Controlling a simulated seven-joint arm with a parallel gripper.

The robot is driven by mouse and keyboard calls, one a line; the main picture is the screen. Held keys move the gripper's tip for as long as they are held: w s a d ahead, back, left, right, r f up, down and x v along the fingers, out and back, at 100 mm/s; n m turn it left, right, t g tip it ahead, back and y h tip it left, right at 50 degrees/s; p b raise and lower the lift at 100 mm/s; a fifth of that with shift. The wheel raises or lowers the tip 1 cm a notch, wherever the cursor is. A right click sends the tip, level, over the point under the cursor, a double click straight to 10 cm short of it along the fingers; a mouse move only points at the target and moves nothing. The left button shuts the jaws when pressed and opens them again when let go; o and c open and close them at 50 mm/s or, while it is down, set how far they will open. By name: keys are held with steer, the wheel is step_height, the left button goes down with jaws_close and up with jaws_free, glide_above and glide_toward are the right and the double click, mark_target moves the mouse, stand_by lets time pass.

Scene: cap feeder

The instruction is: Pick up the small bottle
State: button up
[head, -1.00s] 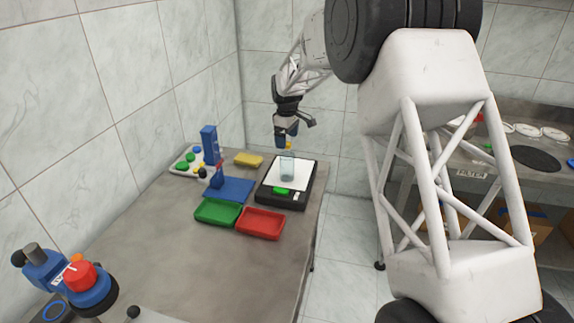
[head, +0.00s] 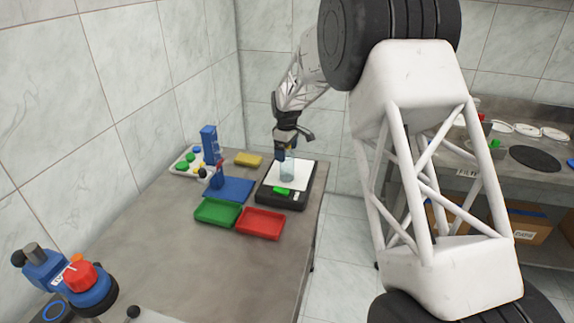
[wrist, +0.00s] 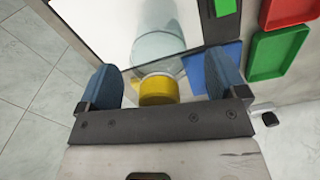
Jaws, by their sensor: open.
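A small translucent pale-blue bottle (head: 287,170) stands upright on the white plate of a black scale (head: 271,193). My gripper (head: 286,151) is just above the bottle, pointing down and overlapping its upper end in the head view. In the wrist view the two blue fingers of my gripper (wrist: 162,82) are wide apart. A yellow piece (wrist: 158,92) with a pale rim lies between them in the picture, and the pale-blue bottle (wrist: 157,45) shows just beyond it. I cannot tell if the yellow piece is the bottle's cap or if a finger touches it.
A green tray (head: 217,213) and a red tray (head: 262,222) lie in front of the scale. A blue stand (head: 212,160), a yellow block (head: 248,159) and a white board with coloured buttons (head: 187,160) are to the left. The front table is mostly clear.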

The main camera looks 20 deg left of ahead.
steer(key=shift+f, duration=0.45)
steer(key=c, duration=1.6)
steer(key=shift+r, duration=0.15)
steer(key=shift+r, duration=1.4)
steer(key=shift+s+d+r, duration=0.1)
steer(key=shift+s+r, duration=0.15)
steer(key=s+d, duration=0.3)
steer(key=s, duration=0.4)
steer(key=s+d+r, duration=0.1)
steer(key=s+d, duration=0.2)
steer(key=s, duration=0.3)
steer(key=shift+s+d+r, duration=0.2)
steer(key=shift+s+d, duration=0.2)
